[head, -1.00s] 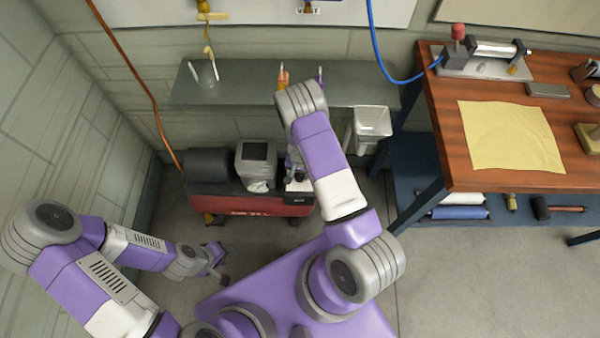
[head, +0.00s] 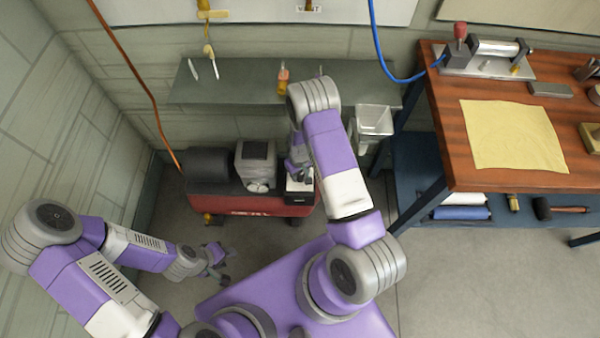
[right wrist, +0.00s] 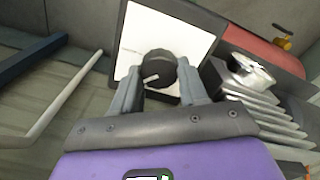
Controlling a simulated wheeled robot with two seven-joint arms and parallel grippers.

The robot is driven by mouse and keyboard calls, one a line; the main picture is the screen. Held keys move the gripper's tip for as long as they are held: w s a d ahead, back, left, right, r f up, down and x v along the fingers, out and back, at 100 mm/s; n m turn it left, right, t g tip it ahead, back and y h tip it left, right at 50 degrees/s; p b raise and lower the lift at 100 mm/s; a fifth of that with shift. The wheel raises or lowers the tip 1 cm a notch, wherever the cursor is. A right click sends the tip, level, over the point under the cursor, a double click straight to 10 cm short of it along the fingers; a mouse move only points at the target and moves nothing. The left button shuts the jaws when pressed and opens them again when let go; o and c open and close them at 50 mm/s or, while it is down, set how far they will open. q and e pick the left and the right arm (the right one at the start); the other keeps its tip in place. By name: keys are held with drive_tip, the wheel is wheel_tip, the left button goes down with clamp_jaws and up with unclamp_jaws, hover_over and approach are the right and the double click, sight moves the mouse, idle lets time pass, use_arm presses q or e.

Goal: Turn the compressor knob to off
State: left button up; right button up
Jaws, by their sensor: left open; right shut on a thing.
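The compressor (head: 250,205) is a red unit with a dark grey tank and a grey motor block, on the floor against the wall. In the right wrist view its black knob (right wrist: 160,70), with a pale pointer mark, sits on a white panel (right wrist: 205,38) with a dark frame. My right gripper (right wrist: 162,88) is shut on the knob, one finger on each side. In the head view my right gripper (head: 297,178) is over the compressor's right end, and my arm partly hides it. My left gripper (head: 222,265) is open and empty, low in front of the compressor.
A grey shelf (head: 240,88) with small items runs along the wall above the compressor. A white bin (head: 374,122) hangs to its right. A wooden workbench (head: 455,150) with a yellow cloth stands at the right. A copper-coloured hose (head: 150,105) runs down the left wall.

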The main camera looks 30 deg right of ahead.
sight(299, 175)
drive_tip(key=n, duration=0.4)
drive_tip(key=shift+a+n, duration=0.1)
drive_tip(key=shift+n, duration=0.2)
drive_tip(key=n, duration=0.4)
drive_tip(key=shift+b, duration=0.35)
drive_tip(key=shift+n, duration=0.3)
drive_tip(key=o, duration=1.1)
drive_tip(key=shift+c, duration=0.2)
drive_tip(key=shift+r, duration=0.1)
wheel_tip(299, 175, up, 8)
drive_tip(key=p, duration=0.2)
drive_tip(key=shift+f+p, duration=0.25)
drive_tip(key=shift+p, duration=0.15)
drive_tip(key=shift+s+a, duration=0.1)
